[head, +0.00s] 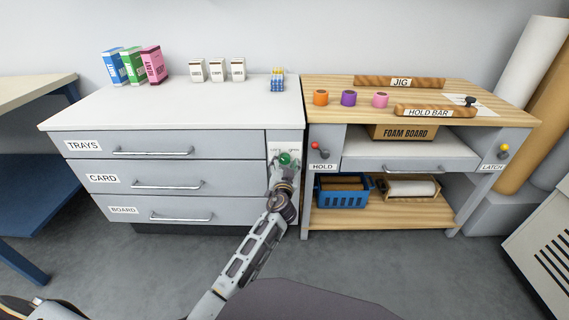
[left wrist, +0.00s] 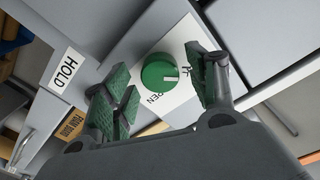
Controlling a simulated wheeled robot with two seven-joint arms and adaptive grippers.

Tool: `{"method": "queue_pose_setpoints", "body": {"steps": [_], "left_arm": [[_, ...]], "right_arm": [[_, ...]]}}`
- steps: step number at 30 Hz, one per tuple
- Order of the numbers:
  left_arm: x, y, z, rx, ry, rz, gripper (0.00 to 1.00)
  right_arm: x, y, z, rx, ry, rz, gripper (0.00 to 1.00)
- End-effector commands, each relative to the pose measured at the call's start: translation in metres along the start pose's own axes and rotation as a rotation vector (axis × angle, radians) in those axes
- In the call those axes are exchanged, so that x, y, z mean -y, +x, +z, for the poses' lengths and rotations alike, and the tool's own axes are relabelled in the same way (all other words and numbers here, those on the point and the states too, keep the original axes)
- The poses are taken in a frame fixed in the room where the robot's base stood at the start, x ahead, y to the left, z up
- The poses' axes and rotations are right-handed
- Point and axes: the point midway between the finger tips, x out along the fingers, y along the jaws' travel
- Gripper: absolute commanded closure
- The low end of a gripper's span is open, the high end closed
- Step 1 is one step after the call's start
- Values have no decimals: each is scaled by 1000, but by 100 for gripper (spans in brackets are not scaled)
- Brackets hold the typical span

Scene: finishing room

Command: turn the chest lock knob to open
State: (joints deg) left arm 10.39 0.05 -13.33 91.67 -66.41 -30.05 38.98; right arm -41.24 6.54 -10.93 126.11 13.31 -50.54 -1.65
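The chest lock knob (head: 285,158) is a round green knob on a white plate on the narrow panel right of the chest drawers. In the left wrist view the knob (left wrist: 158,74) has a white mark at its right side, towards a partly hidden label. "PEN" of another label shows below it. My left gripper (head: 284,171) is in front of the panel, just below the knob. In the left wrist view its green-padded fingers (left wrist: 157,66) are spread, one on each side of the knob, with visible gaps. My right gripper is not in view.
The drawer chest (head: 180,113) has handles on TRAYS, CARD and BOARD. The wooden bench (head: 440,94) stands right, with a red knob (head: 315,146) by HOLD and a yellow knob (head: 504,148) by LATCH. A blue basket (head: 342,197) is on its lower shelf. The front floor is clear.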

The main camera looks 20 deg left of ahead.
Motion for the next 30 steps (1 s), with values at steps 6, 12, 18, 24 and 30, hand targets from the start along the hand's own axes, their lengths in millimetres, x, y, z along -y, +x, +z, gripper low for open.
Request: {"method": "queue_pose_setpoints", "body": {"steps": [6, 12, 18, 24, 30], "left_arm": [[0, 0, 0, 0, 0, 0, 72], [0, 0, 0, 0, 0, 0, 89], [0, 0, 0, 0, 15, 0, 89], [0, 0, -1, 2, 74, 1, 89], [0, 0, -1, 5, 186, 3, 89]], "right_arm": [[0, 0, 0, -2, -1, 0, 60], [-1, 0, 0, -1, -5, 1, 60], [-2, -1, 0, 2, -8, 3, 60], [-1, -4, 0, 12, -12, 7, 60], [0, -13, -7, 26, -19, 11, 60]]}}
